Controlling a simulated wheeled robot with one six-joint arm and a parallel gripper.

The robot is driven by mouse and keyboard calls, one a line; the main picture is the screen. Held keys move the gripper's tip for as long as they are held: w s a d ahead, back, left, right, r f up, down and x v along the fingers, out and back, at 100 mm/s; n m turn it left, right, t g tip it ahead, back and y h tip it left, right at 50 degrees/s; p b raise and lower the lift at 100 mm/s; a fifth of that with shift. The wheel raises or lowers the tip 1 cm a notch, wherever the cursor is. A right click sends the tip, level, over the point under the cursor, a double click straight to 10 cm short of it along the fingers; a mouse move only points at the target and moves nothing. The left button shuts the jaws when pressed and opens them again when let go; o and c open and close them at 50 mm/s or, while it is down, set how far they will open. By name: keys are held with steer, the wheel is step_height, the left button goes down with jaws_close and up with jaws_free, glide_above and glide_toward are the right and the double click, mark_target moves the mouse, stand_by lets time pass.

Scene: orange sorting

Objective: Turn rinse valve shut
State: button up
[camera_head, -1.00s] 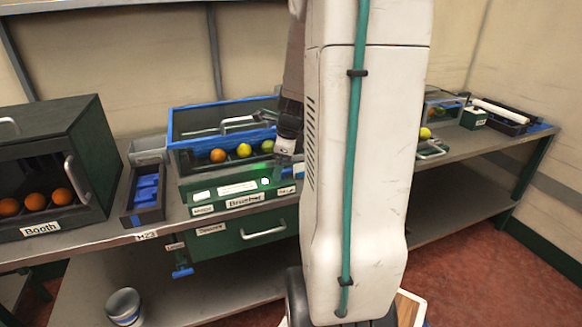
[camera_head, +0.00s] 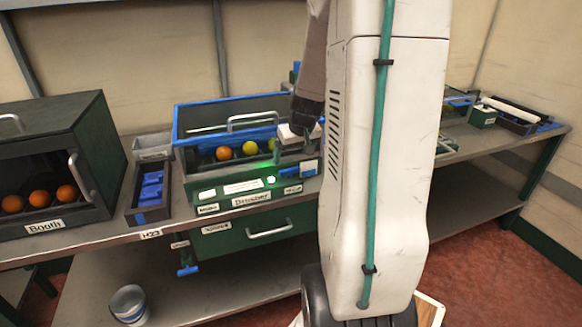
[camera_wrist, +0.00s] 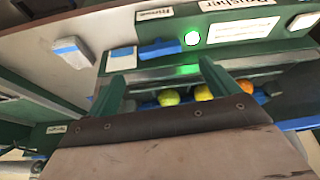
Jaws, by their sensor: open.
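The rinse valve shows as a blue lever (camera_head: 294,171) at the right end of the green Brusher front panel, above a small white label. In the wrist view, turned about upside down, the blue lever (camera_wrist: 160,48) lies crosswise beside the green light. My gripper (camera_wrist: 161,72) is open and empty, its two green fingers apart. The lever is ahead of the gap between the fingertips; I cannot tell whether they touch it. In the head view my gripper (camera_head: 303,142) hangs at the Brusher's right end, partly hidden by my arm.
The Brusher's blue-rimmed trough (camera_head: 185,104) holds an orange and yellow fruit (camera_head: 249,148). A green light (camera_head: 271,180) glows on its panel. A dark booth (camera_head: 95,140) with oranges stands left. A blue-and-white item (camera_wrist: 72,48) lies beside the Brusher in the wrist view.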

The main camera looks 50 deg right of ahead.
mark_target(289, 169)
steer(key=x, duration=0.7)
steer(key=c, duration=1)
